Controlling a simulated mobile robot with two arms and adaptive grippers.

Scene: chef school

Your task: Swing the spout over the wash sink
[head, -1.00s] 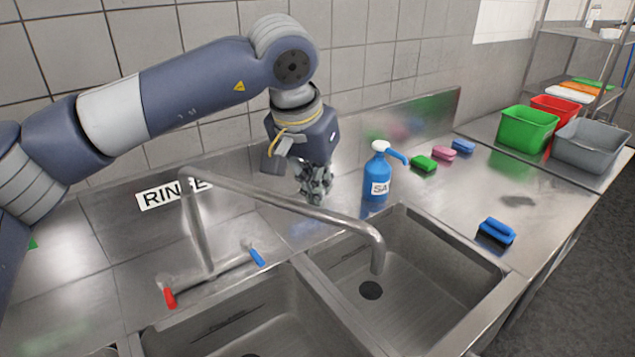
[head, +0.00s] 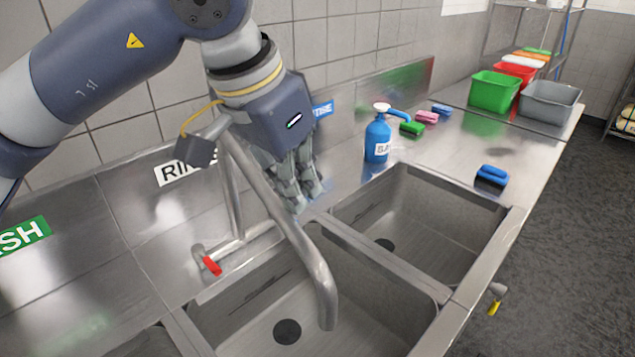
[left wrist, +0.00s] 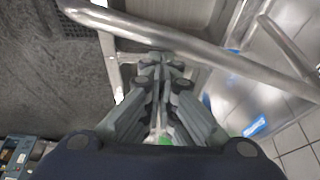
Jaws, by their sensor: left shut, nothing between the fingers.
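The metal spout (head: 280,215) rises from the faucet base and slants toward the front, its downturned end hanging over the middle sink (head: 250,305). In the left wrist view the spout (left wrist: 190,48) crosses above the fingers. My left gripper (head: 305,203) is shut and empty, beside the spout on its right, wall-side; I cannot tell whether they touch. The fingers also show in the left wrist view (left wrist: 160,68). A green sign ending in "SH" (head: 22,237) is on the backsplash at left. The sink at the lower left (head: 150,342) shows only its edge. My right gripper is out of view.
A red faucet handle (head: 212,265) sits by the spout's base. The right sink (head: 430,235) is empty. A blue pump bottle (head: 377,140) stands behind it, with several brushes and coloured tubs (head: 495,92) farther right.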

